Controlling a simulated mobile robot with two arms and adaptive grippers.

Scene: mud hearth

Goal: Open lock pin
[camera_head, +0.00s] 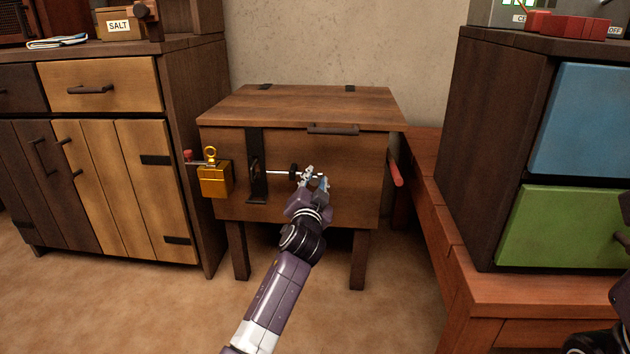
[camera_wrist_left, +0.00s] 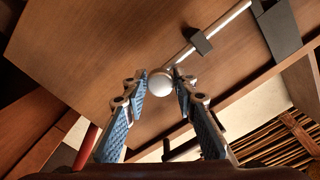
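The wooden chest (camera_head: 300,145) stands on legs against the wall with its lid closed. The lock pin (camera_head: 280,174) is a thin pale metal rod running sideways across the chest front, from a black vertical strap (camera_head: 257,185) through a small dark bracket (camera_head: 293,171). In the left wrist view the pin (camera_wrist_left: 225,25) ends in a round white knob (camera_wrist_left: 160,84). My left gripper (camera_head: 314,177) is at the knob end. Its fingers (camera_wrist_left: 159,82) are spread, one on each side of the knob; firm contact is not visible. My right gripper is not clearly in view.
A golden padlock-like block (camera_head: 214,180) sits at the chest's left front. A wooden cabinet (camera_head: 130,190) stands left, and a dark cabinet with blue and green drawers (camera_head: 560,230) stands right on a reddish platform (camera_head: 470,275). The floor in front (camera_head: 380,310) is clear.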

